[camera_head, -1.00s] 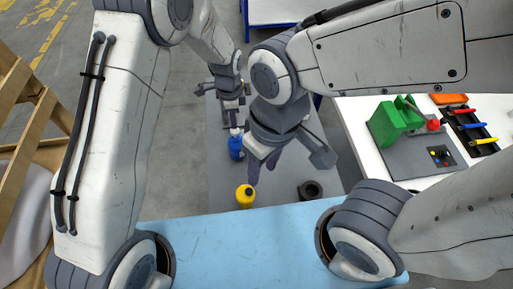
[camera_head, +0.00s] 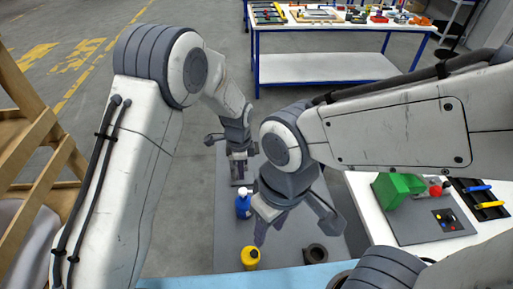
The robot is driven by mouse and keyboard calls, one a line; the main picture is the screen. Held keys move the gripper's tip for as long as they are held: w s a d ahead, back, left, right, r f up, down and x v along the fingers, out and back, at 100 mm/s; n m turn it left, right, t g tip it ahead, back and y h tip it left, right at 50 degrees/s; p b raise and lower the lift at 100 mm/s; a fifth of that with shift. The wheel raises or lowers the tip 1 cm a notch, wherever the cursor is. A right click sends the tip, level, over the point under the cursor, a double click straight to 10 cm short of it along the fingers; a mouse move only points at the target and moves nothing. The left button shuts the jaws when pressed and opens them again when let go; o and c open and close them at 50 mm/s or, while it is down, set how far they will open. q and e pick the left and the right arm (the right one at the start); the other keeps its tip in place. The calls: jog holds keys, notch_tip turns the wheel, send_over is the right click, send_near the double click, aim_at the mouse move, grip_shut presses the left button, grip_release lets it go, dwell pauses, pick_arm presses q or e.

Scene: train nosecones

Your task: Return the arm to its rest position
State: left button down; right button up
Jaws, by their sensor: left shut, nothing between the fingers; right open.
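My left gripper (camera_head: 240,178) is shut and empty, over the grey mat (camera_head: 228,255) just behind the blue spray bottle (camera_head: 243,208). My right gripper (camera_head: 293,222) is open and empty, nearer to me and to the right, its fingers spread above the mat. The blue bottle with a white nozzle stands upright, to the left of the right gripper. I cannot tell how far the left fingertips are from the nozzle.
A yellow bottle (camera_head: 250,259) and a dark ring-shaped part (camera_head: 315,254) are at the mat's near end. A white table (camera_head: 362,198) with a green device (camera_head: 396,189) stands right. A wooden frame (camera_head: 38,150) stands left. A blue-legged workbench (camera_head: 325,68) is at the back.

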pick_arm(q)
jog(key=s+a+r+n+b, duration=0.1)
jog(key=s+r+n+b, duration=0.1)
jog(key=s, duration=0.7)
jog(key=s+a+r+n+b, duration=0.2)
jog(key=s+r+n+b, duration=0.1)
jog(key=s, duration=0.6)
jog(key=s+a+r+n+h+b, duration=0.1)
jog(key=s+a+r+n+b, duration=0.1)
jog(key=s, duration=0.7)
jog(key=r+n+b, duration=0.1)
jog(key=n+b, duration=0.1)
jog(key=n, duration=0.1)
jog(key=shift+r+n, duration=0.15)
jog(key=shift+n, duration=0.25)
pick_arm(e)
notch_tip(320, 180, down, 9)
jog(key=shift+f, duration=0.15)
pick_arm(q)
jog(key=shift+d, duration=0.1)
